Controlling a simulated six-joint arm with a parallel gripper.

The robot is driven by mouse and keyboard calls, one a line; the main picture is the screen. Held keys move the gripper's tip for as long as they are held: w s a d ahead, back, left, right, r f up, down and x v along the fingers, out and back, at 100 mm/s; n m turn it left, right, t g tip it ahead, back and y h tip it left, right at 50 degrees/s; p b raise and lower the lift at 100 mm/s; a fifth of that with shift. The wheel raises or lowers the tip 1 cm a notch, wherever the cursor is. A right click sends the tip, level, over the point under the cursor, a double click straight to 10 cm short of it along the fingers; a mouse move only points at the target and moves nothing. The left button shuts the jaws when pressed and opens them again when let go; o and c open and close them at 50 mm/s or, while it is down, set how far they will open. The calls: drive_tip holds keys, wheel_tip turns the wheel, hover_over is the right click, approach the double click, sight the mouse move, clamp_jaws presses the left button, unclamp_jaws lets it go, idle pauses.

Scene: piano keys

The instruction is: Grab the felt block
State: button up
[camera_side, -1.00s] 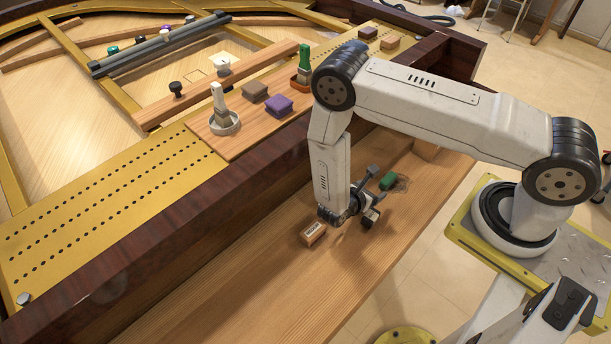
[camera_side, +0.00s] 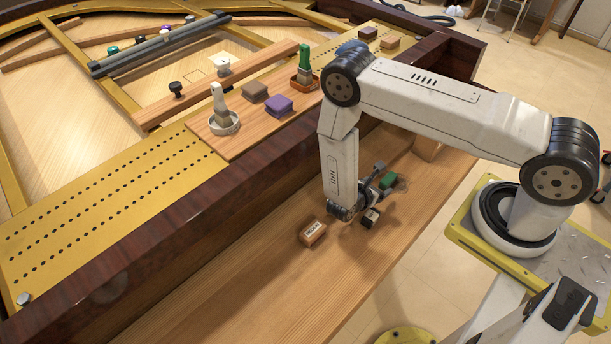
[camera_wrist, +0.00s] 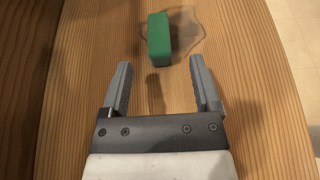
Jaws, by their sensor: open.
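A green block (camera_side: 388,181), which looks like the felt block, lies on the wooden ledge beside a clear wet-looking patch. In the wrist view the green block (camera_wrist: 159,39) is just beyond my fingertips and lies between their lines. My gripper (camera_side: 377,198) is low over the ledge, with its fingers pointing toward the block. In the wrist view my gripper (camera_wrist: 160,66) is open, with nothing between its fingers. In the side view a finger partly overlaps the block, and I cannot tell the exact gap.
A small labelled wooden block (camera_side: 312,232) lies on the ledge (camera_side: 262,285) left of my gripper. The dark raised rim (camera_side: 160,225) runs along the ledge. A board (camera_side: 222,148) above holds brushes, a grey-brown block (camera_side: 254,91) and a purple block (camera_side: 279,105). The ledge's front left is clear.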

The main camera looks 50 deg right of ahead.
sight(385, 181)
drive_tip(key=shift+x, duration=2.2)
clamp_jaws()
